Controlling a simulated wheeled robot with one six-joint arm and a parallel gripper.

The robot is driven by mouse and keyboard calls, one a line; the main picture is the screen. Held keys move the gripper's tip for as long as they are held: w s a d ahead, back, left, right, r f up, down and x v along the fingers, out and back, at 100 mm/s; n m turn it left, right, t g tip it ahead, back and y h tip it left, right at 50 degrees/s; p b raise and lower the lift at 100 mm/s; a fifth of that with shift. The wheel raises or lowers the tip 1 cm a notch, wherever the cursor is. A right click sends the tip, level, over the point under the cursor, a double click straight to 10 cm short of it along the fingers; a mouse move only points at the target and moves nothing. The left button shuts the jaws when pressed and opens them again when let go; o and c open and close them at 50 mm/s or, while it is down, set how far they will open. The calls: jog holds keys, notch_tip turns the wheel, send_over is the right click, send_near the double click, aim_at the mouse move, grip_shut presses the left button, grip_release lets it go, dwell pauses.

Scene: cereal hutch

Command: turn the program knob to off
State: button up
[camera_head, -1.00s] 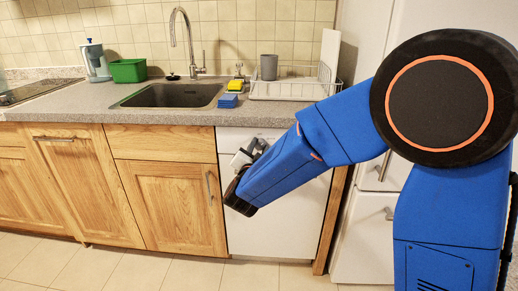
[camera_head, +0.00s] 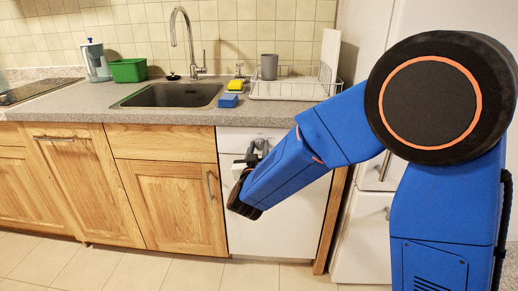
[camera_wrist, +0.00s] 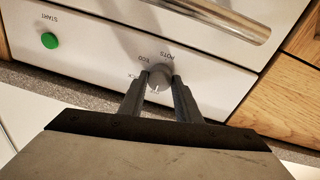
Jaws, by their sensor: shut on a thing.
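The program knob (camera_wrist: 158,84) is a small round grey knob on the white dishwasher's front panel (camera_wrist: 100,62), which appears upside down in the wrist view. A pale mark shows on the knob's near side. Lettering beside it reads POTS and ECO, with another label partly hidden by a finger. My gripper (camera_wrist: 161,79) is shut on the knob, one dark finger on each side. In the head view my gripper (camera_head: 257,152) is at the top of the white dishwasher (camera_head: 285,225), and the knob is hidden there.
A green START button (camera_wrist: 49,40) and a metal bar handle (camera_wrist: 215,18) are on the dishwasher front. Wooden cabinets (camera_head: 165,200) stand left.

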jog(key=shift+n, duration=0.3)
jog(key=o, duration=1.1)
jog(key=shift+c, duration=0.2)
jog(key=s+a+f, duration=0.1)
jog(key=s, duration=1.6)
jog(key=shift+s+a+f, duration=0.15)
